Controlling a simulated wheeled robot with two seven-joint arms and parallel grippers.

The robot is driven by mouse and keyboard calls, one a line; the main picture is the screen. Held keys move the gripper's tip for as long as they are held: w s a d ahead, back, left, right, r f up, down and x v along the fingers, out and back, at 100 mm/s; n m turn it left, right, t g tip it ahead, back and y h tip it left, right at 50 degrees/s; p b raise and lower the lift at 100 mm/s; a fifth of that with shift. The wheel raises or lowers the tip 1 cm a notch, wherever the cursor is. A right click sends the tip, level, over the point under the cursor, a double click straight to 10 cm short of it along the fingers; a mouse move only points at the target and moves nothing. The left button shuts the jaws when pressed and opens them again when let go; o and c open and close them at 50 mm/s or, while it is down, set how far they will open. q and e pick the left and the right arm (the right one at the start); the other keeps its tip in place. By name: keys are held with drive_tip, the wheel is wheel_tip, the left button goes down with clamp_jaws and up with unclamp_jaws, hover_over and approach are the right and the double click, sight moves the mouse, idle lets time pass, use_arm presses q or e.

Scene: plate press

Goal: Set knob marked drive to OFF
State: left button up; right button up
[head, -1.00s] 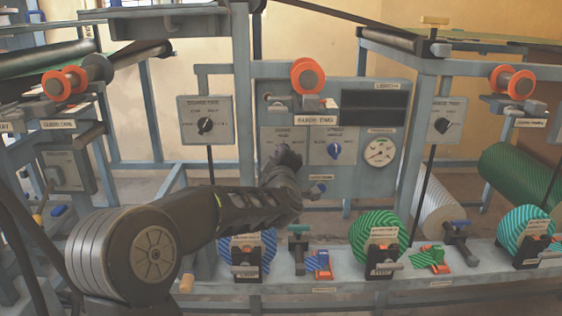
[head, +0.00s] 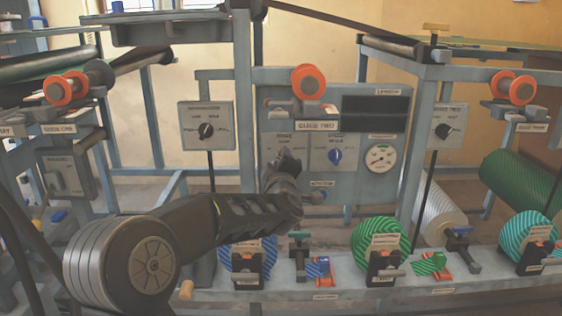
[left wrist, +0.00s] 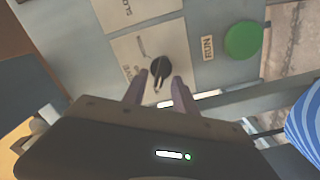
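In the left wrist view a black knob (left wrist: 160,68) stands on a pale plate with printed marks, too small to read surely. My left gripper (left wrist: 159,76) is open, one finger on each side of the knob, with small gaps visible; I cannot tell whether it touches. In the head view my left gripper (head: 287,156) reaches the left part of the grey control panel (head: 358,178) and hides the knob there. My right gripper is not in view.
A green button (left wrist: 243,40) beside a RUN label is right of the knob in the wrist view. A dial gauge (head: 380,157) sits at the panel's right. An orange-rimmed roller (head: 308,82) juts out above. Striped rolls (head: 380,243) stand below on the front rail.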

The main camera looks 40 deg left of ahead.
use_arm(q)
drive_tip(key=p+v, duration=0.2)
drive_tip(key=v, duration=0.5)
drive_tip(key=shift+s+d, duration=0.3)
idle(0.4)
